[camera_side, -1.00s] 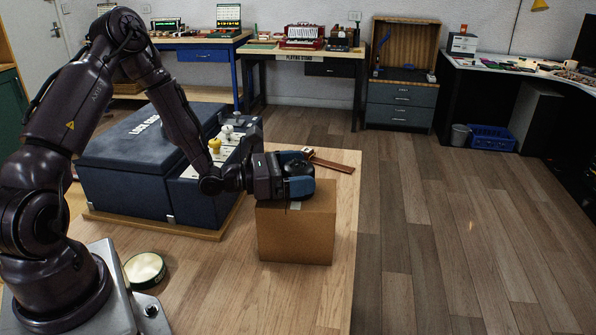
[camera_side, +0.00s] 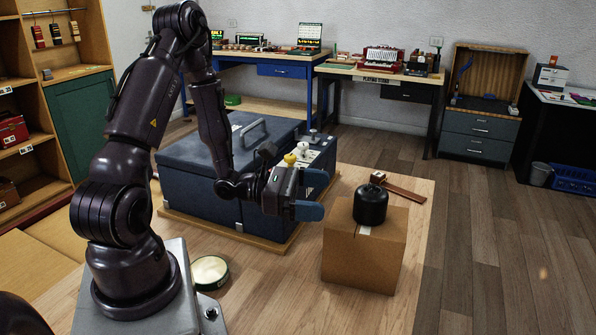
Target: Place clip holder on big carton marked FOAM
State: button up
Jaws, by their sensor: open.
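A black, rounded holder with a knob-like top (camera_side: 370,205), which looks like the clip holder, stands upright on top of a brown carton (camera_side: 360,262). I cannot read any FOAM marking on the carton faces in view. A pale strip of tape shows on the carton beside the holder. My gripper (camera_side: 313,195) is to the left of the holder and apart from it, with its blue-tipped fingers spread and nothing between them.
A dark blue case (camera_side: 215,165) and a panel with yellow and white knobs (camera_side: 300,160) stand behind my gripper. A wooden strip (camera_side: 398,191) lies behind the carton. A round tin (camera_side: 210,271) sits at front left. Table room is free left of the carton.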

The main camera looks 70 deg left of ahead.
jog(key=s+d+r+m+g, duration=0.35)
jog(key=d+m+g, duration=0.3)
jog(key=m, duration=0.25)
jog(key=s+d+r+m+g, duration=0.3)
jog(key=s+d+m+g, duration=0.3)
jog(key=m, duration=0.3)
jog(key=s+a+r+m+t+y, duration=0.3)
jog(key=a+r+m+y, duration=0.1)
jog(key=r+m+y, duration=0.5)
jog(key=shift+r+m, duration=0.15)
jog(key=shift+m, duration=0.75)
jog(key=shift+s+a, duration=0.1)
